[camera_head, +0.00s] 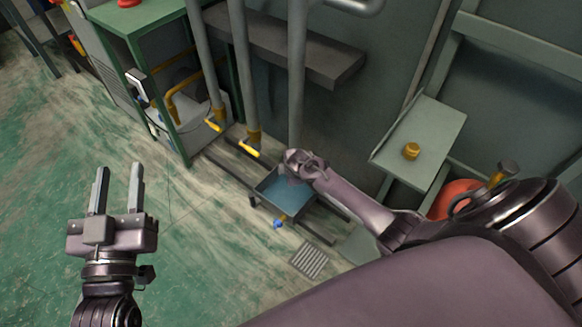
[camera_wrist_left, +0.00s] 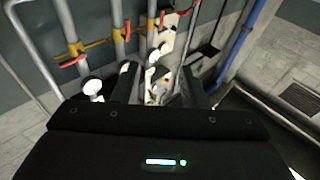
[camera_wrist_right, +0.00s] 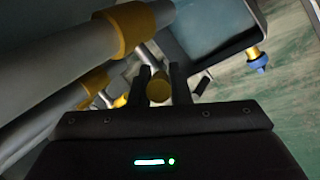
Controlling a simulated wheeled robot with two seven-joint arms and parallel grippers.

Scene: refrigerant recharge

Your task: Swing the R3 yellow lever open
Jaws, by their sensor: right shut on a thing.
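Three grey pipes come down the wall in the head view. Two of them end in yellow valves with yellow levers, a left one (camera_head: 214,125) and a middle one (camera_head: 248,148). My right arm reaches to the foot of the third pipe (camera_head: 297,90) and hides what is there. In the right wrist view my right gripper (camera_wrist_right: 159,80) is shut on a round yellow piece (camera_wrist_right: 158,89), seen end-on, which looks like the yellow lever. No R3 label is readable. My left gripper (camera_head: 119,188) is open and empty, off to the left above the floor.
A blue tray (camera_head: 268,205) with a blue-tipped yellow spout stands under the third pipe. A floor drain (camera_head: 309,259) lies in front. A shelf (camera_head: 440,130) with a yellow knob is at right. The left wrist view shows pipes with red levers (camera_wrist_left: 73,61). The left floor is clear.

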